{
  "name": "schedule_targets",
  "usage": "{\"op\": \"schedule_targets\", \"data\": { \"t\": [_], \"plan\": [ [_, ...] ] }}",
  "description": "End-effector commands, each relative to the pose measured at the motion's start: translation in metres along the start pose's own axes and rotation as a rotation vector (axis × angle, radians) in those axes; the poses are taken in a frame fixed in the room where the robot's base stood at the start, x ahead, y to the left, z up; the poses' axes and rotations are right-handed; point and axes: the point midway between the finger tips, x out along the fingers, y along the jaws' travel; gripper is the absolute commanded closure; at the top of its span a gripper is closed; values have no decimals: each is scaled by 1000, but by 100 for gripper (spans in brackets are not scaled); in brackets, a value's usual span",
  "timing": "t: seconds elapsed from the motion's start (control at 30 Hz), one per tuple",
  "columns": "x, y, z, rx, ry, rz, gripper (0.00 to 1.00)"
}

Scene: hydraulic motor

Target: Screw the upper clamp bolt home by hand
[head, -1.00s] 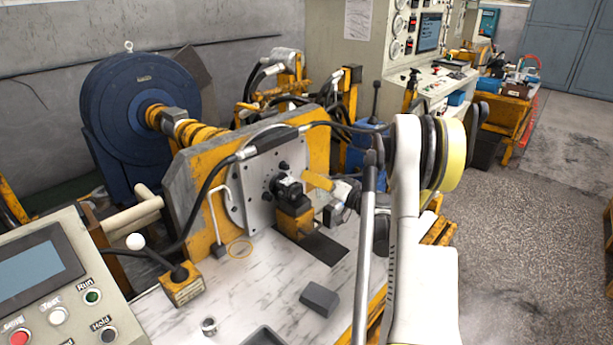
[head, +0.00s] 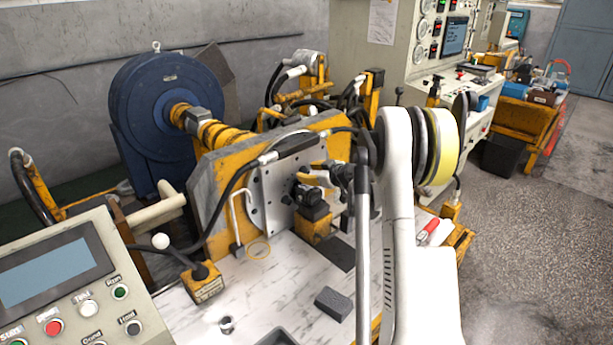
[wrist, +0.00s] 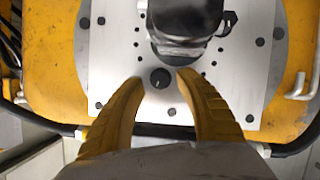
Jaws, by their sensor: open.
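A round dark bolt head (wrist: 160,77) shows on the silver mounting plate (wrist: 110,70) in the wrist view. My gripper (wrist: 160,80) is open, with its yellow fingertips on either side of that head; I cannot tell whether they touch it. The black hydraulic motor (wrist: 185,20) is at the top of the wrist view, just beyond the bolt head. In the head view my gripper (head: 322,170) is above the motor (head: 310,205), near the plate (head: 262,205). The bolt is not clear there.
The motor stands by an orange block (head: 312,229) on a marble-patterned bench (head: 275,290). A black hose (head: 225,195) arches before the yellow frame (head: 213,165). A dark grey block (head: 333,303) and a small metal cup (head: 226,325) lie in front. A control panel (head: 60,275) is at left.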

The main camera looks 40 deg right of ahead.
Motion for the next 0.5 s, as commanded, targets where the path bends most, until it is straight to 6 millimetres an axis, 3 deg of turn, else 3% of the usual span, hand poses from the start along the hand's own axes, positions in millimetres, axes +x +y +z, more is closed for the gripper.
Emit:
{"op": "schedule_targets", "data": {
  "t": [0.13, 0.4, 0.5],
  "plan": [
    [10, -1, 0, 1, 0, -1, 59],
    [11, 0, -1, 1, 0, -1, 59],
    [11, 0, -1, 1, 0, -1, 88]
  ]
}}
